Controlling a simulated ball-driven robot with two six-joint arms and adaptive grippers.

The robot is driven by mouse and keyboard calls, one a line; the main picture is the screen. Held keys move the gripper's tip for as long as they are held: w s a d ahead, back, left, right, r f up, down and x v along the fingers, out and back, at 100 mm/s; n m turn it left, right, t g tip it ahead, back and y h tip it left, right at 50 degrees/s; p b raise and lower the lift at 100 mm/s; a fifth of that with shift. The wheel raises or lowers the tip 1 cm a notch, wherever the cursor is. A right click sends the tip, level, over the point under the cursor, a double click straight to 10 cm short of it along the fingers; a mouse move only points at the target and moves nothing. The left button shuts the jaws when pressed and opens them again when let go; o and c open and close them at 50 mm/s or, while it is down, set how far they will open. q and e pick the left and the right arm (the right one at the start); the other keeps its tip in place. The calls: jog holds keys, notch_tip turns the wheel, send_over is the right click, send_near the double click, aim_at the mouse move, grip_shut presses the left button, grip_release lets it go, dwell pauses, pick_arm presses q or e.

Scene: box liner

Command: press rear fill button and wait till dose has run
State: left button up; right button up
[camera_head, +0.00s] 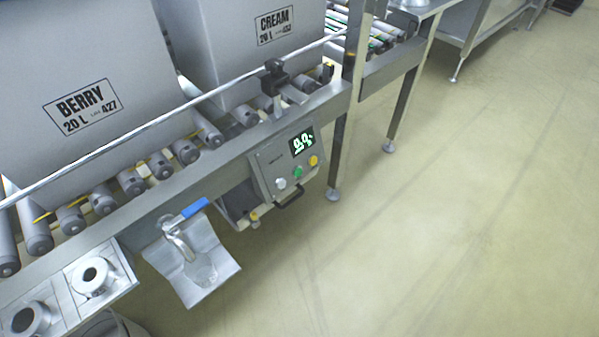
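A grey control panel (266,170) hangs on the front rail of the roller conveyor. It has a lit display (302,142) whose digits are too small to read surely. Below the display are a pale button (281,183), a green button (297,172) and a yellow button (313,160). Their labels cannot be read, so I cannot tell which is the rear fill button. A tap with a blue handle (195,207) sits left of the panel over a bent metal plate (165,258). A clear item (201,270) is below the spout. Neither gripper is in view.
A large grey BERRY box (60,50) and a CREAM box (215,50) stand on the conveyor rollers (130,182) behind a thin rail. Metal fittings (94,277) with round openings are at lower left. The floor (460,200) on the right is clear.

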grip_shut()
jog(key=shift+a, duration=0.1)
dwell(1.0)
